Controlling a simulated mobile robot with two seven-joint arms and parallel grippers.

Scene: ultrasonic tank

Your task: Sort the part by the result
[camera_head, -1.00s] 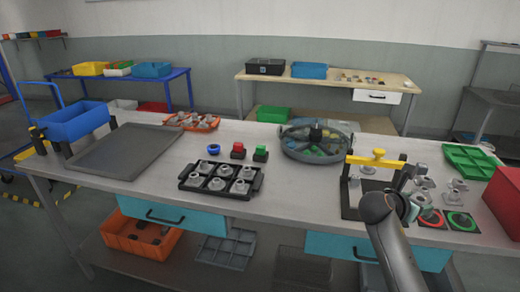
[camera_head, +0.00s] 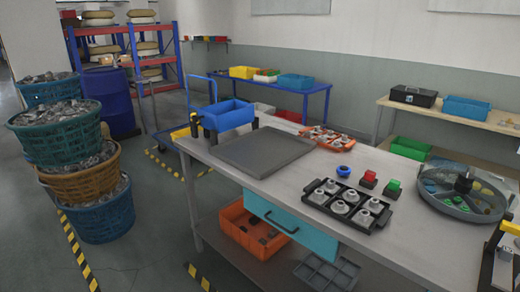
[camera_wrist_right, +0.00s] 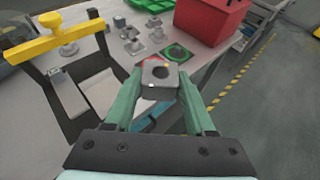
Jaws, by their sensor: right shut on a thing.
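In the right wrist view my right gripper (camera_wrist_right: 160,92) has its green fingers shut on a grey metal part (camera_wrist_right: 157,76) with a round hole, held above the table. Beyond it lie a green-ringed pad (camera_wrist_right: 178,53) and a red-ringed pad (camera_wrist_right: 151,64), the red one partly hidden by the part. Several similar metal parts stand nearby, one of them here (camera_wrist_right: 133,45). In the head view a black tray (camera_head: 322,208) holds several metal parts. My left gripper is not in view.
A black frame with a yellow bar (camera_wrist_right: 62,35) stands left of my right gripper; a red bin (camera_wrist_right: 208,18) stands beyond the pads. In the head view are a round divided dish (camera_head: 440,207), a flat grey tray (camera_head: 262,150) and a blue bin (camera_head: 229,114). Stacked baskets (camera_head: 85,182) stand on the floor left.

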